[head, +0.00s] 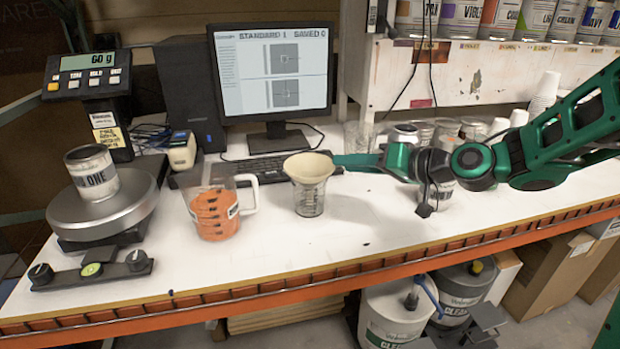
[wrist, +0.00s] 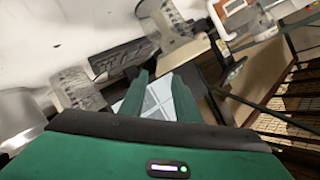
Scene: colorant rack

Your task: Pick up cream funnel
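The cream funnel (head: 308,167) sits mouth up in the top of a clear graduated beaker (head: 309,200) on the white bench. My gripper (head: 338,161) reaches in from the right, its fingertips close beside the funnel's right rim; whether they touch cannot be told. In the wrist view my gripper (wrist: 160,74) shows two green fingers apart with an empty gap between them. The funnel (wrist: 187,52) appears there as a pale beige shape just beyond the fingertips, with the clear beaker (wrist: 163,15) above it in the picture.
A jug with orange contents (head: 215,210) stands left of the beaker. A keyboard (head: 265,168) and monitor (head: 270,70) are behind. A scale (head: 105,205) holding a can (head: 92,173) is at left. Clear containers and a can stand under my arm. The bench front is mostly clear.

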